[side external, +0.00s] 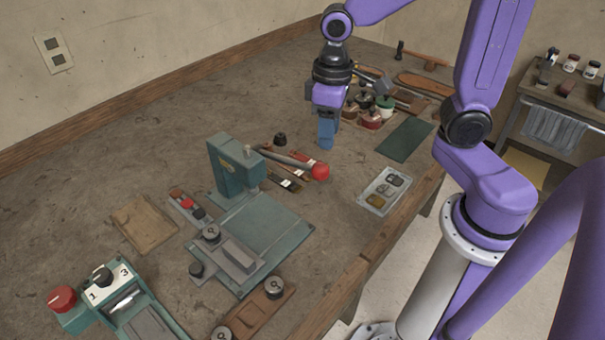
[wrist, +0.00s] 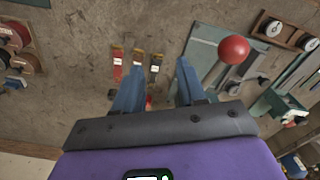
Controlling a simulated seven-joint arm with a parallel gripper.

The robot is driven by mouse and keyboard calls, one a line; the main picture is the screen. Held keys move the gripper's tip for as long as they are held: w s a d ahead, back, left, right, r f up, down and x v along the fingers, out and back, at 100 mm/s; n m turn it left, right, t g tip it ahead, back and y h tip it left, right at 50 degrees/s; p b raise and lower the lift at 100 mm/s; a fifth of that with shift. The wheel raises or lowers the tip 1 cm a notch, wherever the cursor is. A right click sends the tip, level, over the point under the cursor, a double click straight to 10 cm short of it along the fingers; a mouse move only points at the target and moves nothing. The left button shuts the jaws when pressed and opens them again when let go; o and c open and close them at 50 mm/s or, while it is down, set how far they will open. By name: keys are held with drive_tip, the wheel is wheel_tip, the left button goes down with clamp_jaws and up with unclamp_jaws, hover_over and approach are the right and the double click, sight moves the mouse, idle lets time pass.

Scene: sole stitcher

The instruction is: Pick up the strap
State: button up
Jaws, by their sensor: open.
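Several narrow straps lie side by side on the bench; the task does not say which one is meant. In the wrist view they are a red strap (wrist: 118,62), a brown-red strap (wrist: 137,66) and a black strap (wrist: 155,66), each with a pale label. In the side view the straps (side external: 286,182) lie behind the teal press, partly hidden by its lever. My gripper (side external: 326,147) is above the bench, to the right of and beyond the straps.
The teal press (side external: 232,165) has a lever ending in a red ball (side external: 320,171) close to the straps. A small tray (side external: 384,191) stands near the bench's right edge. Jars and tools (side external: 372,108) crowd the back.

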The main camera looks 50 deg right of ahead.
sight(307, 174)
drive_tip(key=w+d+m, duration=0.4)
drive_tip(key=w+m, duration=0.1)
drive_tip(key=w, duration=0.4)
drive_tip(key=f, duration=1.8)
drive_tip(key=shift+s+a, duration=0.15)
drive_tip(key=shift+s, duration=0.15)
drive_tip(key=c, duration=0.7)
